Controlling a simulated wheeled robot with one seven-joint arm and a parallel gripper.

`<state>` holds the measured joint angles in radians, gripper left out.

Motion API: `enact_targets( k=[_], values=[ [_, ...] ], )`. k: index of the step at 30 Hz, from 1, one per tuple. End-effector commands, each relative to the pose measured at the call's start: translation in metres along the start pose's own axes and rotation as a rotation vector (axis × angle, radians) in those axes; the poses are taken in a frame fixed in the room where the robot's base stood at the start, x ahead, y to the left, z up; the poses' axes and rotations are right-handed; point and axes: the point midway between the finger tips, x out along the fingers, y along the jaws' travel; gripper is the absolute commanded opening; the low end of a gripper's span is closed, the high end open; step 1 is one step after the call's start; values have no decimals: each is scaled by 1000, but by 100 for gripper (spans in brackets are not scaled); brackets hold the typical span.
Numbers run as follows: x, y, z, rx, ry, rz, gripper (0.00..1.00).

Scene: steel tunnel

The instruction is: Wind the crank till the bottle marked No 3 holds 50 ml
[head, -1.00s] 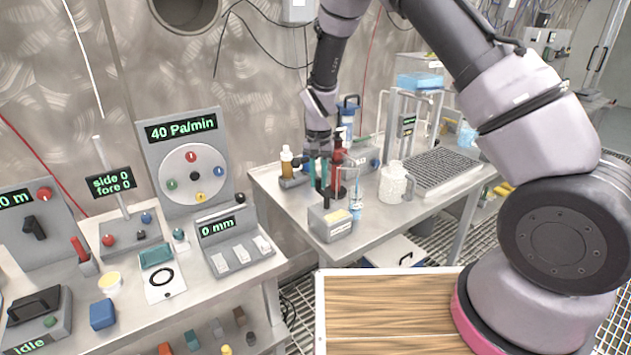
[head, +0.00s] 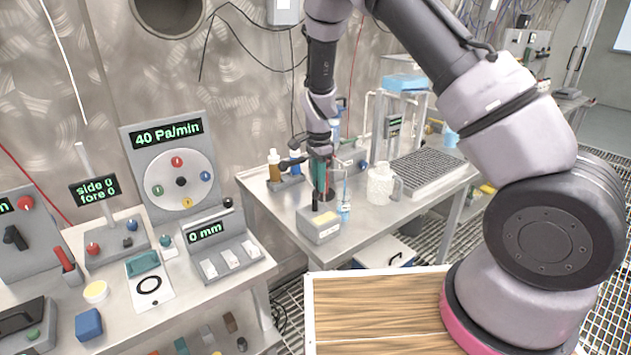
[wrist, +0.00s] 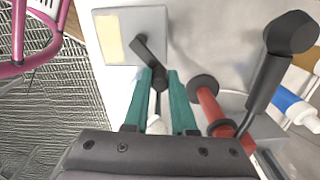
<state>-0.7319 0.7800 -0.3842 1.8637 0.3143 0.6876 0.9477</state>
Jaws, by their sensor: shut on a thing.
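The crank is a black arm with a black knob on a grey box (head: 320,224) with a yellowish label. In the wrist view the crank arm (wrist: 149,50) runs from the box (wrist: 112,38) to the knob (wrist: 159,78) between my fingertips. My gripper (head: 318,178) reaches down beside the box, and its teal fingers in the wrist view (wrist: 159,88) are shut on the crank knob. A small clear vessel (head: 343,211) with blue in it stands just right of the box. I cannot read a No 3 mark or a level on it.
A white jug (head: 381,184) and a dark ribbed grid (head: 428,170) stand to the right. An amber bottle (head: 274,166) and a blue bottle (head: 295,163) stand behind left. A red-handled part (wrist: 211,108) is close beside my fingers.

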Motion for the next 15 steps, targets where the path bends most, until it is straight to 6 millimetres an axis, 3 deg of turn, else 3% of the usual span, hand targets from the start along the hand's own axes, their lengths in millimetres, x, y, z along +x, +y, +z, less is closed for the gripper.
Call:
enact_targets(
  k=[15],
  values=[
    [0,4,-4,126,0,0,0]
  ],
)
